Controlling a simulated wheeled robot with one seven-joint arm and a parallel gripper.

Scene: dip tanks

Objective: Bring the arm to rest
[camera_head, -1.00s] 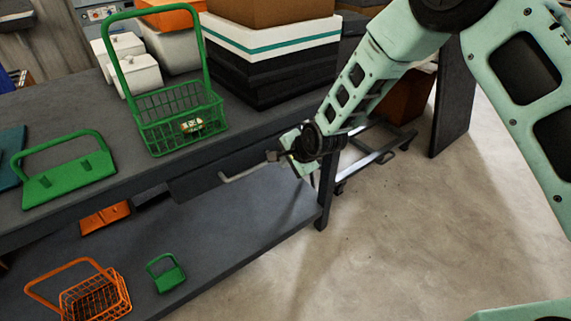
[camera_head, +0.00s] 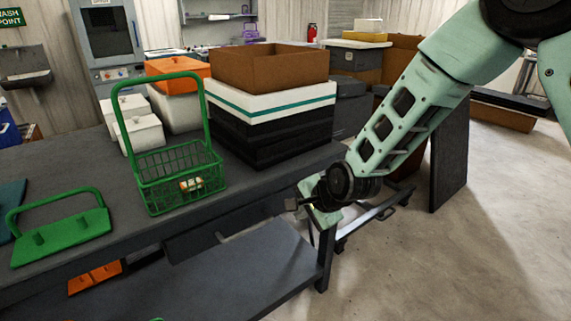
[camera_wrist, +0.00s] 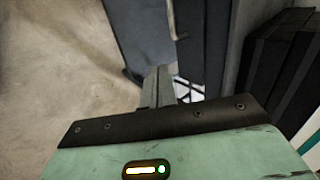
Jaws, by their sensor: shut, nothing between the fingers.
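My gripper (camera_head: 290,204) hangs at the end of my pale green arm, just off the right end of the grey bench. In the wrist view its two fingers (camera_wrist: 159,88) lie together, shut and empty. The arm reaches in from the upper right of the head view, bent at the wrist. The gripper is small and dark in the head view, and I cannot tell its exact gap from the bench edge.
A green wire basket (camera_head: 178,181) and a green handled plate (camera_head: 62,238) sit on the bench (camera_head: 110,190). A black box (camera_head: 262,135) stands near its right end. A wheeled cart (camera_head: 372,215) and dark panel (camera_head: 449,165) stand beyond.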

